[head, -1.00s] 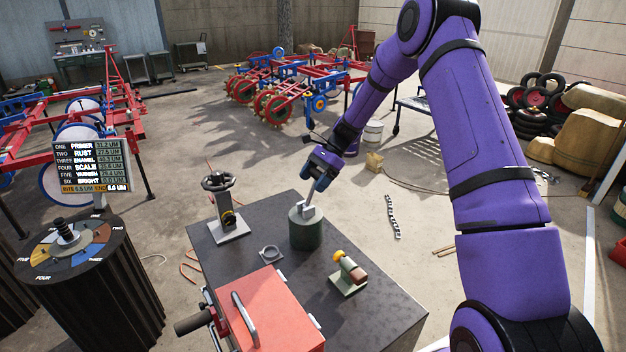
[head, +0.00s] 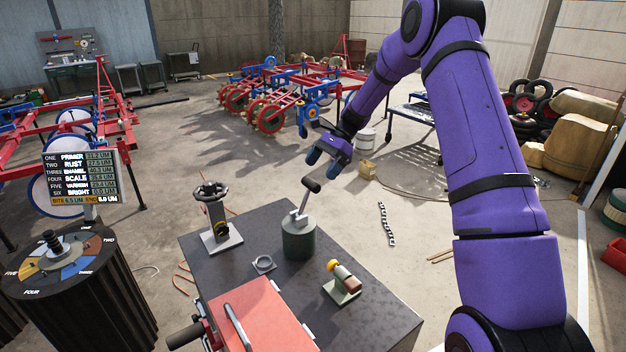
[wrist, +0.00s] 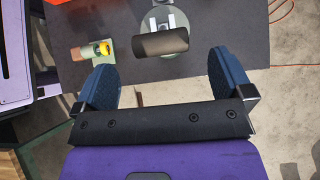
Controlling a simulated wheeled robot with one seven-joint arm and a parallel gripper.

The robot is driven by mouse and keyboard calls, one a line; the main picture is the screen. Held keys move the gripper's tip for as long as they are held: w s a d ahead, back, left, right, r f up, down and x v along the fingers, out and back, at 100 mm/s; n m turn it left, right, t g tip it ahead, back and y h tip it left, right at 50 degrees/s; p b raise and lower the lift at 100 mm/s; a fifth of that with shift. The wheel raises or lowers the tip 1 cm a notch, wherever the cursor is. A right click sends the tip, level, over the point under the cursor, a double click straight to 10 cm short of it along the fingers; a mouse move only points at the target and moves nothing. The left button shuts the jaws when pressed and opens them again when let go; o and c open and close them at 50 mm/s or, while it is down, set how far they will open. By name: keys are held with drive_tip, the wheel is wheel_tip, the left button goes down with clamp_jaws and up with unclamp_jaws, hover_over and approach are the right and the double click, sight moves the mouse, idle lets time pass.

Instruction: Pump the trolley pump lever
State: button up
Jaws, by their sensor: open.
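The pump lever (head: 306,199) rises tilted from a dark green cylindrical pump (head: 299,240) on the trolley top (head: 215,265). Its black grip (head: 312,185) leans up and to the right. My gripper (head: 327,158) is open and empty, just above and beyond the grip, apart from it in the head view. In the wrist view my two blue fingers (wrist: 163,80) are spread wide. The black grip (wrist: 160,42) lies crosswise ahead of the fingertips, not between them, with the pump partly hidden beneath it.
On the trolley stand a handwheel press (head: 216,215), a small ring (head: 263,264), a yellow-tipped fixture (head: 343,283) and a red box (head: 258,320). A ribbed drum with a colour dial (head: 60,255) and a readout board (head: 80,178) stand left. Open floor lies behind the trolley.

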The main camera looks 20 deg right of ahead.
drive_tip(key=shift+v, duration=1.55)
